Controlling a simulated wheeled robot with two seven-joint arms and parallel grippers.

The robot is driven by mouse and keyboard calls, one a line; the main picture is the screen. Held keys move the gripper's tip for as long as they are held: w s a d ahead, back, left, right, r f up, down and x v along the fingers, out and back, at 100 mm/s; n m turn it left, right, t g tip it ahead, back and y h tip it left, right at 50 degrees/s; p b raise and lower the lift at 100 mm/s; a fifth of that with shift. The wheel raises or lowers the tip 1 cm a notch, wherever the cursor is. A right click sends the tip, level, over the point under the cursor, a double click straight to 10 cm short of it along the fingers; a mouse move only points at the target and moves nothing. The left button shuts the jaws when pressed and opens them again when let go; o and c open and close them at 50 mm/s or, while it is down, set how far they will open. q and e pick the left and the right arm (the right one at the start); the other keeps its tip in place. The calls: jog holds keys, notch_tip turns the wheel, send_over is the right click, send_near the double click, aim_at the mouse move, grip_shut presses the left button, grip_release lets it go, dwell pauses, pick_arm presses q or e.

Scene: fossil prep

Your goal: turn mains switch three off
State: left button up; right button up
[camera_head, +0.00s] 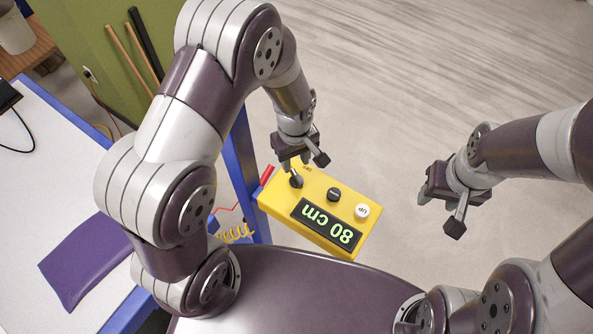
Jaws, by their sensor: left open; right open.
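No mains switch with a number three can be made out in the head view. A yellow control box (289,224) shows "80 cm" on its display, upside down in the picture. It has a white button marked "UP" (361,211), a dark button (333,194) and another dark control (296,181), which is partly hidden by my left gripper. My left gripper (303,166) is open, right at the box's far left corner; I cannot tell whether it touches. My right gripper (438,212) is open and empty above the floor, to the right of the box.
A white table with blue edges (55,150) stands at the left, with a purple cloth (84,262) on it. A red item (266,175) and a yellow coiled cord (236,233) are beside the box. A green panel (100,50) stands behind. The floor at right is clear.

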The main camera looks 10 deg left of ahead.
aim_at(297, 176)
pick_arm(q)
jog(key=f, duration=0.2)
jog(key=w+f+p, duration=0.1)
jog(key=f, duration=0.1)
jog(key=w+f, duration=0.1)
jog(key=f, duration=0.2)
jog(key=shift+f, duration=0.1)
jog(key=shift+s+f+p, duration=0.2)
jog(key=shift+f+p, duration=0.2)
jog(key=shift+f, duration=0.6)
jog(key=shift+s+f, duration=0.25)
jog(key=shift+s, duration=0.1)
jog(key=shift+w+f, duration=0.1)
jog(key=shift+w, duration=0.2)
jog(key=c, duration=0.4)
grip_shut()
pick_arm(e)
jog(key=shift+w+r, duration=0.85)
jog(key=shift+r, duration=0.15)
